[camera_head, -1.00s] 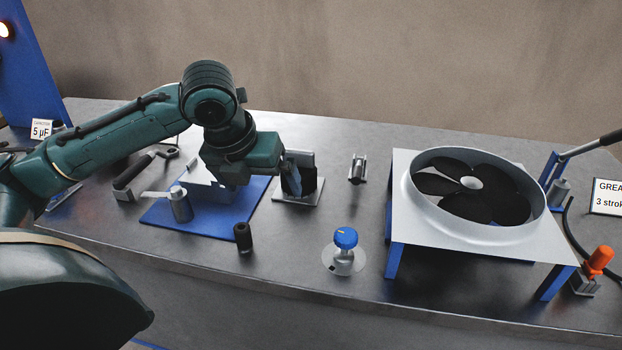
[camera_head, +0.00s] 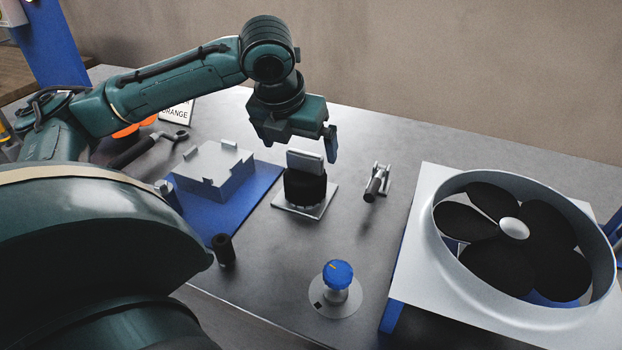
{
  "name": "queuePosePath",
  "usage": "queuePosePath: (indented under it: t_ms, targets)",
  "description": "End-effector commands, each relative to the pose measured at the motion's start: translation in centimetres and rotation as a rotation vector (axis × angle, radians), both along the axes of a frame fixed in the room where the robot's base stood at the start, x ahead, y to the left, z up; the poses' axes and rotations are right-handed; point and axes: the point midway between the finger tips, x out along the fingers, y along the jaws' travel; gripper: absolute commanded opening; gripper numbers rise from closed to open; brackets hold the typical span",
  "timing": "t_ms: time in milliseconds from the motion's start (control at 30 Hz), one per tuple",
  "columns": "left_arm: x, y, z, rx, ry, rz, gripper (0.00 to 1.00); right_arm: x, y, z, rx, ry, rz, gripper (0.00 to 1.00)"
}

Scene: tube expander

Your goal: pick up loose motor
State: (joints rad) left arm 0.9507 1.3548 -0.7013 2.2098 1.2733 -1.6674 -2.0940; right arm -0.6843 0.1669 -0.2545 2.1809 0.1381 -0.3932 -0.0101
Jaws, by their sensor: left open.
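My left gripper (camera_head: 298,139) is open and empty, with its fingers spread, above and behind a black cylindrical body with a silver block on top (camera_head: 305,185). That body stands on a square silver plate (camera_head: 322,208). I cannot tell for sure which thing is the loose motor. A small silver cylinder (camera_head: 168,193), partly hidden by my arm, stands on the blue mat. A short black cylinder (camera_head: 224,251) stands upright on the table in front of the mat. A small dark cylinder on a silver bracket (camera_head: 376,184) is right of the plate. My right gripper is not in view.
A large black-bladed fan in a white housing (camera_head: 420,240) fills the right. A blue knob on a round base (camera_head: 338,275) is near the front edge. A grey block (camera_head: 213,168) sits on the blue mat (camera_head: 225,215). A sign (camera_head: 178,112) stands at back left.

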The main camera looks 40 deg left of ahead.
Motion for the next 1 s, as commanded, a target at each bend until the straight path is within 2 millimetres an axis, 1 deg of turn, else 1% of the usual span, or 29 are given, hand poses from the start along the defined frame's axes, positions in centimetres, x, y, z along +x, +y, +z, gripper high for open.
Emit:
queuePosePath:
  t_ms: [33,133,233,467,600,700,800,1000]
  targets:
    - [0.4,0.1,-1.4,-0.001,0.004,0.001,1.0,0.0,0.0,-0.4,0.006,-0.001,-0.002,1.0]
    - [1.1,0.4,-3.0,-0.001,0.003,0.0,1.0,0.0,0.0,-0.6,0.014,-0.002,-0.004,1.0]
    - [1.6,0.5,-4.1,-0.001,0.001,-0.001,1.0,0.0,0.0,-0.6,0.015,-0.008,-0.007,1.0]
    - [2.4,0.9,-5.5,-0.002,0.001,0.001,1.0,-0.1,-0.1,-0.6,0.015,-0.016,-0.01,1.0]
    - [3.5,1.6,-7.4,-0.001,0.002,0.002,1.0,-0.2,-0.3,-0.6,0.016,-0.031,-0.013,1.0]
    - [4.0,1.7,-8.6,-0.001,0.001,-0.001,1.0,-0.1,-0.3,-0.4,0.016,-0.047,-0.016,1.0]
    - [4.2,1.8,-9.1,0.0,0.001,-0.001,1.0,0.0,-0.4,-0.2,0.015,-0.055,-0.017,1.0]
    - [4.3,1.8,-9.2,0.001,0.0,-0.002,1.0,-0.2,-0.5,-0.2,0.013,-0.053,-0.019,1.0]
